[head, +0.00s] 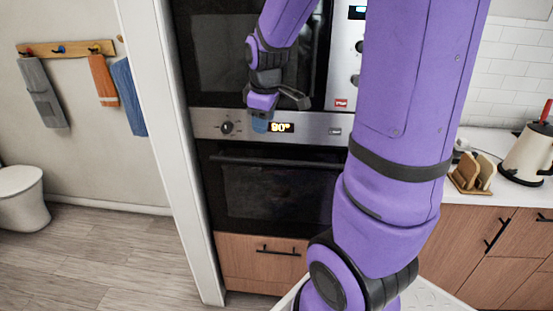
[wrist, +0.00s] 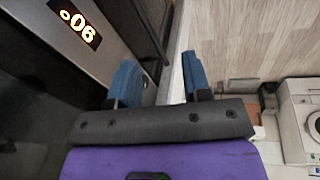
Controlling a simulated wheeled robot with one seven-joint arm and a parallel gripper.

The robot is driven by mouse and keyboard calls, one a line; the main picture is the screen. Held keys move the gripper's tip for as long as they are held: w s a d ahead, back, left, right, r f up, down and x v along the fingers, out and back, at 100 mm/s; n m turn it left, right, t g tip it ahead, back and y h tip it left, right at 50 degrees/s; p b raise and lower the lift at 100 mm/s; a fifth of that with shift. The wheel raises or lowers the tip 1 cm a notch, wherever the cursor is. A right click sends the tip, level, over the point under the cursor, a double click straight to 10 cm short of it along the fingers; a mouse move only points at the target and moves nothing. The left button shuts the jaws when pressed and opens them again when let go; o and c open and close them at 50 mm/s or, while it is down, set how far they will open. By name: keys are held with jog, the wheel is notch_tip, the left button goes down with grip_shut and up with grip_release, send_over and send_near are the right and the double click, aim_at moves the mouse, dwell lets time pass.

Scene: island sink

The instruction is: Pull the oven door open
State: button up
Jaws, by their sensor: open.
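The oven (head: 270,190) is built into a tall cabinet, with a black glass door that looks shut. Its dark horizontal bar handle (head: 275,162) runs along the door's top. Above it is a steel control panel (head: 310,128) with a lit display (head: 281,127), which also shows in the wrist view (wrist: 78,22). My gripper (head: 261,122) is in front of this panel, above the handle and apart from it. In the wrist view, the blue fingers of my gripper (wrist: 160,78) are spread with nothing between them. The handle cannot be made out clearly there.
A microwave (head: 225,50) sits above the oven and a wooden drawer (head: 262,257) below it. A white wall edge (head: 165,150) stands close on the left. A counter (head: 475,200) with a kettle (head: 527,150) is on the right. Wood floor (head: 90,250) is clear at left.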

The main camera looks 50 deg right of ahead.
jog(key=n+g, duration=0.1)
jog(key=n, duration=0.1)
send_near(276, 161)
jog(key=f, duration=0.3)
jog(key=d+f, duration=0.1)
jog(key=f, duration=0.1)
jog(key=w+f, duration=0.1)
jog(key=f, duration=0.2)
jog(key=shift+w+d+f, duration=0.1)
jog(key=shift+d+f, duration=0.1)
jog(key=shift+f, duration=0.2)
jog(key=shift+c, duration=0.2)
grip_shut()
